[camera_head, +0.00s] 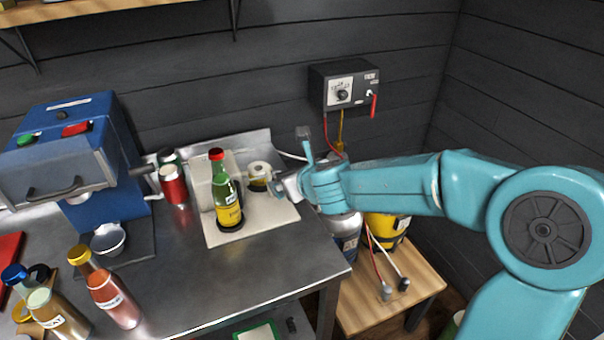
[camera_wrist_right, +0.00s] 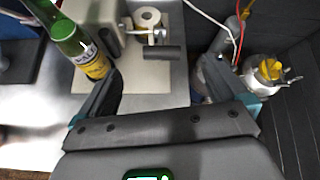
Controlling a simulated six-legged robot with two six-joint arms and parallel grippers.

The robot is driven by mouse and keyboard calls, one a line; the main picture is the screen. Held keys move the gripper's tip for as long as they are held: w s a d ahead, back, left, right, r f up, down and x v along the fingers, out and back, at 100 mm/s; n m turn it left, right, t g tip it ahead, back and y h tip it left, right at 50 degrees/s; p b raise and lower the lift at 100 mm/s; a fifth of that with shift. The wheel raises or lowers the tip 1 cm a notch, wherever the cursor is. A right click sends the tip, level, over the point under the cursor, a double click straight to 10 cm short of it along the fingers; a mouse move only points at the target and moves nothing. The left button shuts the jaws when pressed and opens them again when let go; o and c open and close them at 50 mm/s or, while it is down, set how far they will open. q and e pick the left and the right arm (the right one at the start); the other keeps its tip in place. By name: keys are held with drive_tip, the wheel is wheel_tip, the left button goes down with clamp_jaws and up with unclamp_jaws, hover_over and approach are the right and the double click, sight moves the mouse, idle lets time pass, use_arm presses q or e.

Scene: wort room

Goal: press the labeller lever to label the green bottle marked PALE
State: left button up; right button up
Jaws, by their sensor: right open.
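The green bottle (camera_head: 222,188) has a red cap and a yellow label; it stands upright on the pale base plate of the labeller (camera_head: 262,214), beside its grey body. The bottle also shows at the upper left of the right wrist view (camera_wrist_right: 66,38). The label roll (camera_wrist_right: 147,17) sits on the labeller. The dark lever handle (camera_wrist_right: 163,52) lies ahead of and between the fingers of my right gripper (camera_wrist_right: 170,82), which is open and empty. In the head view my right gripper (camera_head: 285,186) is at the labeller's right side, partly hidden. My left gripper is not in view.
A blue capping machine (camera_head: 75,150) stands left on the steel counter. A red can (camera_head: 173,185) and two bottles, amber (camera_head: 112,297) and tan (camera_head: 58,312), stand left of the labeller. A wooden stand (camera_head: 395,294) with a yellow vessel is at right. The counter's front middle is clear.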

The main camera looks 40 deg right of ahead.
drive_tip(key=p+v, duration=0.1)
drive_tip(key=v, duration=0.4)
drive_tip(key=shift+s+a+r, duration=0.1)
drive_tip(key=shift+s, duration=0.05)
idle(0.4)
